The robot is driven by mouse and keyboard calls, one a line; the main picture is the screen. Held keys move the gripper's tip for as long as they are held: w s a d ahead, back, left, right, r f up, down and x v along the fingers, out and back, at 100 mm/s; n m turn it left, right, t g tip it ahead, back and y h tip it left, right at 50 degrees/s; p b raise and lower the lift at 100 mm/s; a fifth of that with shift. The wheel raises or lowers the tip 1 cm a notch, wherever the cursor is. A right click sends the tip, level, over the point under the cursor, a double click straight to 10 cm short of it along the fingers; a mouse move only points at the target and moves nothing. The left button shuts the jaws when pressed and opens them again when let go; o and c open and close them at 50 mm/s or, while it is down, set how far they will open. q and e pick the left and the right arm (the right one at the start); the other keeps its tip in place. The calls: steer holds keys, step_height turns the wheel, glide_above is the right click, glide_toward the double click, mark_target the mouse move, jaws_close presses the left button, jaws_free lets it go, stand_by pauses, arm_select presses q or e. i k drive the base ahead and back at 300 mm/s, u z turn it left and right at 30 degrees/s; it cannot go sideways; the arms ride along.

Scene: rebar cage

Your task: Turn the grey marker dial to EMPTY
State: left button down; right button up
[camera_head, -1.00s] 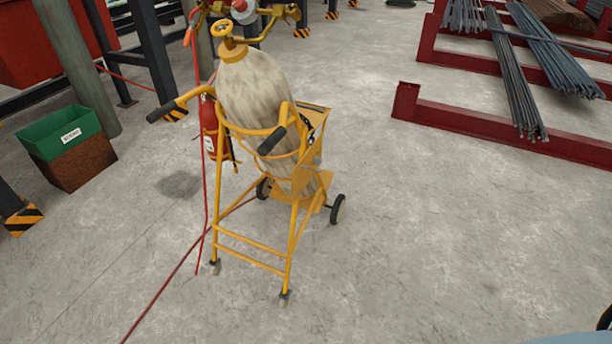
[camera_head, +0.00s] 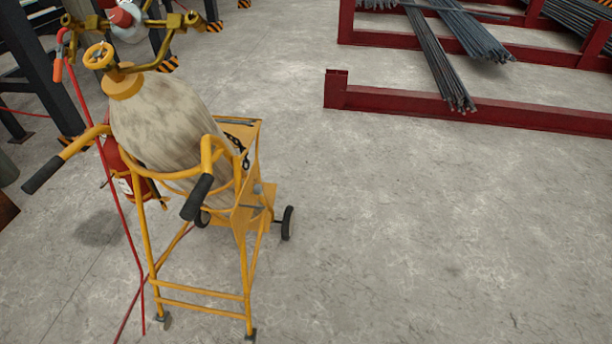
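The grey marker dial cannot be made out in the head view. A gas cylinder (camera_head: 165,115) with a mottled beige body stands tilted in a yellow wheeled cart (camera_head: 200,290). Its top carries a yellow valve handwheel (camera_head: 98,55) and brass fittings with a red-and-white part (camera_head: 124,20). Neither of my grippers shows in the view.
A red fire extinguisher (camera_head: 118,170) hangs at the cart's left side, and a red hose (camera_head: 120,215) runs down to the floor. Red steel racks (camera_head: 430,103) with rebar bundles (camera_head: 435,55) stand at the back right. The concrete floor (camera_head: 420,230) right of the cart is clear.

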mark_target(258, 189)
steer(key=u, duration=0.15)
steer(key=i, duration=1.05)
steer(key=u, duration=0.65)
